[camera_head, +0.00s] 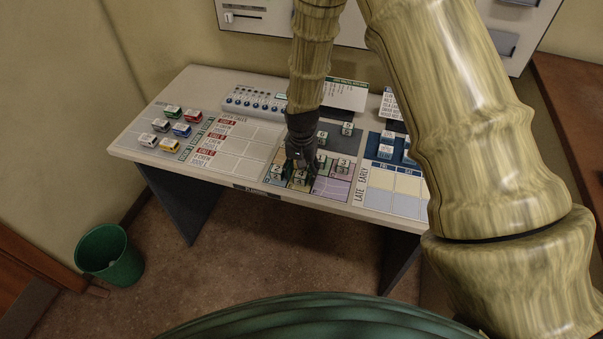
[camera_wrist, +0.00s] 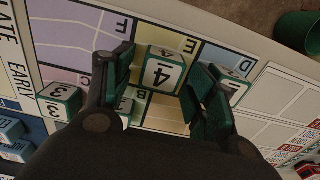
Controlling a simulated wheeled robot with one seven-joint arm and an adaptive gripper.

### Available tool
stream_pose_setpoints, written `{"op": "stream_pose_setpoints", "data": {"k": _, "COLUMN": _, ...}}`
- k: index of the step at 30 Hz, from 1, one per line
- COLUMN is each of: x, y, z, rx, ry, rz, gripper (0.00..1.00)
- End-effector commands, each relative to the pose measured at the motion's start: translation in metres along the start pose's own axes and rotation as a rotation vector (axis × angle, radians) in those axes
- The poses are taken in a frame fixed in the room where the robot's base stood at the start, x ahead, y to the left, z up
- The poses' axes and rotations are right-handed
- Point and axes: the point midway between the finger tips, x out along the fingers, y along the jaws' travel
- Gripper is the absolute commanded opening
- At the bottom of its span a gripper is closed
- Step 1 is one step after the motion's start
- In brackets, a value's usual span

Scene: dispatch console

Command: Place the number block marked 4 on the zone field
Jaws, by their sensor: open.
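The white-faced block marked 4 (camera_wrist: 163,73), with green edges, sits on the coloured, lettered zone field (camera_wrist: 75,50), just below the letter E in the wrist view. My gripper (camera_wrist: 165,80) is open and points down over it, with one finger on either side of the block. A small gap shows at the left finger; on the right I cannot tell whether finger and block touch. In the head view my gripper (camera_head: 298,166) is low over the zone field (camera_head: 331,188) and partly hides the blocks there.
Block 3 (camera_wrist: 60,100) stands left of my gripper, block 1 (camera_wrist: 125,108) close behind the left finger, and block 2 (camera_wrist: 236,90) right of the right finger. Toy vehicles (camera_head: 181,130) stand at the desk's left. A green bin (camera_head: 110,255) is on the floor.

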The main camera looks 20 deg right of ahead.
Motion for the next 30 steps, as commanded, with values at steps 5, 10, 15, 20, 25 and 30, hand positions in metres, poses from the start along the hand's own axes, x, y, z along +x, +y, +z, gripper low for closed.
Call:
{"op": "stream_pose_setpoints", "data": {"k": 5, "x": -0.015, "y": -0.001, "z": -0.001, "rx": -0.001, "ry": 0.002, "rz": -0.001, "gripper": 0.57}}
{"op": "stream_pose_setpoints", "data": {"k": 10, "x": -0.035, "y": 0.0, "z": 0.0, "rx": -0.001, "ry": 0.002, "rz": -0.001, "gripper": 0.57}}
{"op": "stream_pose_setpoints", "data": {"k": 15, "x": -0.054, "y": -0.001, "z": -0.001, "rx": 0.0, "ry": 0.002, "rz": -0.001, "gripper": 0.57}}
{"op": "stream_pose_setpoints", "data": {"k": 20, "x": -0.073, "y": 0.0, "z": 0.0, "rx": 0.0, "ry": 0.002, "rz": -0.001, "gripper": 0.57}}
{"op": "stream_pose_setpoints", "data": {"k": 25, "x": -0.093, "y": 0.0, "z": 0.0, "rx": 0.0, "ry": 0.002, "rz": -0.001, "gripper": 0.57}}
{"op": "stream_pose_setpoints", "data": {"k": 30, "x": -0.107, "y": 0.0, "z": 0.0, "rx": -0.001, "ry": 0.001, "rz": 0.0, "gripper": 0.57}}
